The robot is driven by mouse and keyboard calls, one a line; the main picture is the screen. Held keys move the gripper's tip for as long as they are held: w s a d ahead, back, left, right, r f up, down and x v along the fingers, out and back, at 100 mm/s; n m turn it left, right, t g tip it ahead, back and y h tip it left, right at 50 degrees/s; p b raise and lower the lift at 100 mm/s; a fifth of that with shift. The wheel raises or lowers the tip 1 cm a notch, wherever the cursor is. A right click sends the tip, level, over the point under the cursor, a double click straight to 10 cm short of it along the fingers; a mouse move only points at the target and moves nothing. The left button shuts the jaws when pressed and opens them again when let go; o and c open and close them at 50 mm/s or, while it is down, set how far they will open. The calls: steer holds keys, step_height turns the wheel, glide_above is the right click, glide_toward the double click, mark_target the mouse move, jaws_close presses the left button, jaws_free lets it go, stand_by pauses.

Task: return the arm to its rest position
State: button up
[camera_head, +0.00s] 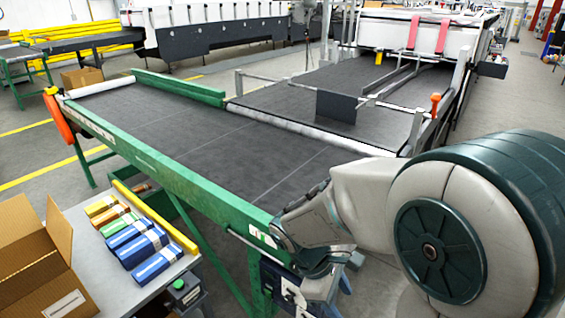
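My arm (385,210) reaches in from the right, white with dark green joint covers. It bends down in front of the near end of the green-framed conveyor (190,165).
A grey table (115,285) at lower left holds an open cardboard box (35,265) and several small yellow, orange, green and blue cartons (145,250). A yellow bar (155,217) lies along its edge. The conveyor belt (230,135) is empty. The folder gluer (420,35) stands behind.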

steer(key=s+d+r+m+t+y+p, duration=0.1)
steer(key=s+r+m+t+y, duration=0.1)
steer(key=r+m, duration=0.3)
steer(key=s+d+r+m+t+y+p, duration=0.1)
steer(key=s+d+r+m+t+y, duration=0.1)
steer(key=r+m, duration=0.3)
steer(key=m+y, duration=0.1)
steer(key=m, duration=0.2)
steer(key=shift+d+r+y, duration=0.15)
steer(key=shift+r+y, duration=0.05)
steer(key=shift+y, duration=0.1)
steer(key=shift+s, duration=0.1)
stand_by(1.0)
